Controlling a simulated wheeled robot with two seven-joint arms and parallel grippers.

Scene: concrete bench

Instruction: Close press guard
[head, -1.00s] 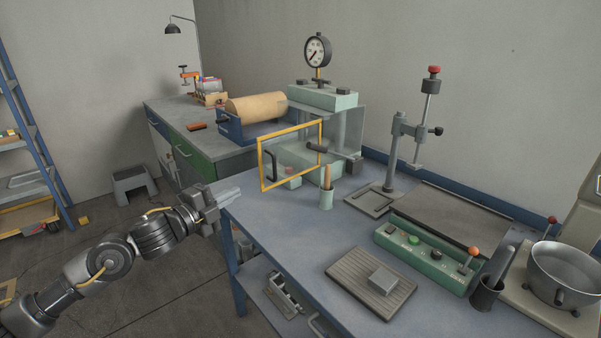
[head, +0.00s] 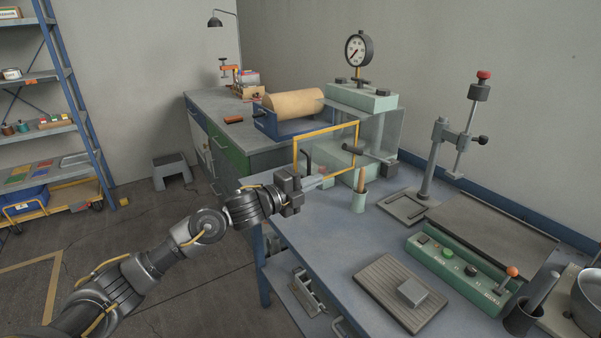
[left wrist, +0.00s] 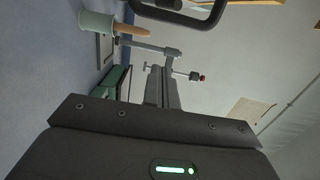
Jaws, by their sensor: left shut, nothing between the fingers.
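The press (head: 362,98) is pale green with a round dial gauge (head: 359,50) on top. It stands at the back of the bench. Its guard (head: 325,133), a clear panel in a yellow frame, stands swung out from the press towards the left. A black handle shows on the guard's left side; part of it shows at the top of the left wrist view (left wrist: 190,12). My left gripper (head: 322,182) is shut and empty, just in front of the guard's lower part. I cannot tell whether the fingers touch the guard. My right gripper is not in view.
A green cup with a wooden handle (head: 360,197) stands just right of my left gripper. A stand with a lever (head: 450,140), a green control box (head: 460,265) and a ribbed plate (head: 398,293) are further right. The bench front middle (head: 320,235) is clear.

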